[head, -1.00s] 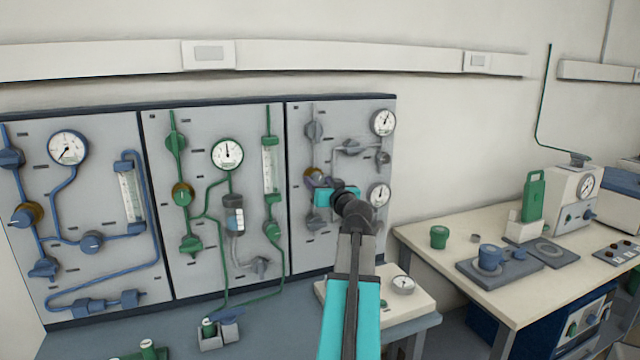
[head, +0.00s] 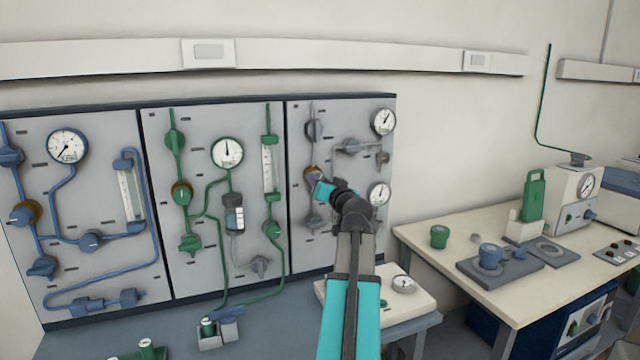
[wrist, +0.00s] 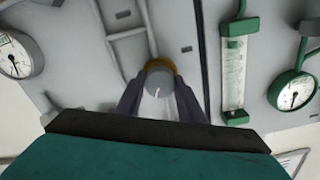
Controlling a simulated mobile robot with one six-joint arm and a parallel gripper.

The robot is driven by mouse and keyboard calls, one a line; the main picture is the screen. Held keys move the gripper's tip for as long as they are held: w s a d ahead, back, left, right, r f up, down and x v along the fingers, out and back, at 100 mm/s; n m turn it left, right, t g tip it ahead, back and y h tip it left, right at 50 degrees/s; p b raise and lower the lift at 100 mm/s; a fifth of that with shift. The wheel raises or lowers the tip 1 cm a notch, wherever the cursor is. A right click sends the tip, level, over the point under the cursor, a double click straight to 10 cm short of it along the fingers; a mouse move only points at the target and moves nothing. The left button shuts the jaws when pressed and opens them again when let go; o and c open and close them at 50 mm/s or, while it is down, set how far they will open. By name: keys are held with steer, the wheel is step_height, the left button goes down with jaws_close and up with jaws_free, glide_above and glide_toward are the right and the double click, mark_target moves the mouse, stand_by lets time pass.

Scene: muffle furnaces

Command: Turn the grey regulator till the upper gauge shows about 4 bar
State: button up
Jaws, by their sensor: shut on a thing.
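The grey regulator is a round grey knob with a brass ring on the right-hand wall panel. In the head view its brass ring (head: 312,173) shows just beyond my gripper (head: 317,182), which covers most of the knob. In the wrist view the regulator (wrist: 159,84) sits between the two dark fingers of my gripper (wrist: 158,100), shut on its sides. A white line marks the knob's face. The upper gauge (head: 383,121) is at the panel's top right; its needle points up and right, but its numbers are too small to read.
A lower gauge (head: 379,193) and grey valves sit on the same panel, close to my arm. The green panel (head: 209,150) adjoins on the left. A bench (head: 450,262) with instruments stands to the right, and a white balance-like box (head: 405,300) stands below my arm.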

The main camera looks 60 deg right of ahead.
steer(key=o, duration=1)
steer(key=shift+o, duration=0.2)
steer(key=shift+s, duration=0.1)
steer(key=b+v, duration=0.5)
steer(key=v, duration=0.8)
steer(key=shift+s+a, duration=0.25)
